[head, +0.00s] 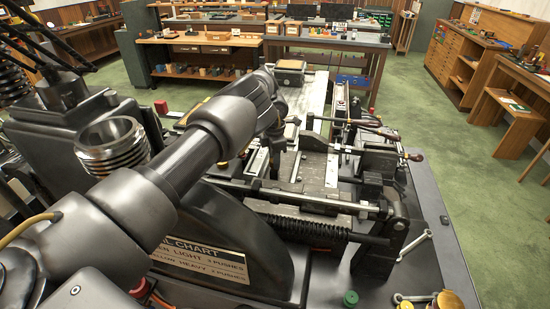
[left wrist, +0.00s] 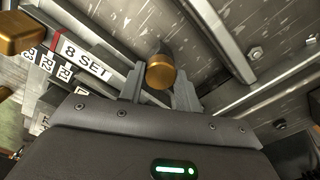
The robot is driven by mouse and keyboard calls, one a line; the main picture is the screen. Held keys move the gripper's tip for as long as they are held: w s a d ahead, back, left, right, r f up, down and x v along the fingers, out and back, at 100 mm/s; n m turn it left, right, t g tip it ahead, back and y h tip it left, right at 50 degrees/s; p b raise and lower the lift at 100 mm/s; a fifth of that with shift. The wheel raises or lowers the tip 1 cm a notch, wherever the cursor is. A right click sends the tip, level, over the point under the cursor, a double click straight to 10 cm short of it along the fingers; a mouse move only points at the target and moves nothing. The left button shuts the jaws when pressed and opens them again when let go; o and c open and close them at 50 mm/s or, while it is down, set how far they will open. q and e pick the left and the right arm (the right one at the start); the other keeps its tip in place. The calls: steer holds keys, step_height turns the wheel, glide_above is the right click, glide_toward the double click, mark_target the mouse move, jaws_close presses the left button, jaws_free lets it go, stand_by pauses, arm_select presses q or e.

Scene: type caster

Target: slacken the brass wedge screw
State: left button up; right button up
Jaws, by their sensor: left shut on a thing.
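The brass wedge screw (left wrist: 160,74) shows its round brass head in the left wrist view, at top centre against scratched grey metal. My left gripper (left wrist: 158,84) has one grey finger on each side of the head and is shut on it. In the head view my left arm reaches across the machine from the lower left, and the left gripper (head: 272,140) is low over the machine bed, mostly hidden by its own wrist. I cannot make out the screw there. My right gripper is in neither view.
A plate marked "8 SET" (left wrist: 85,58) lies left of the fingers, with small numbered labels beside it. Another brass block (left wrist: 20,33) is at upper left. The machine's levers and rails (head: 330,195) crowd the right of the arm. Green floor (head: 470,190) lies clear beyond.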

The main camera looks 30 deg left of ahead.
arm_select(q)
steer(key=n, duration=0.5)
steer(key=shift+n, duration=0.3)
steer(key=n, duration=0.5)
steer(key=shift+n, duration=0.3)
steer(key=o, duration=1)
steer(key=shift+c, duration=0.2)
steer(key=shift+d+r, duration=0.1)
steer(key=shift+r, duration=0.25)
step_height(320, 180, up, 10)
steer(key=b, duration=0.1)
steer(key=shift+b, duration=0.4)
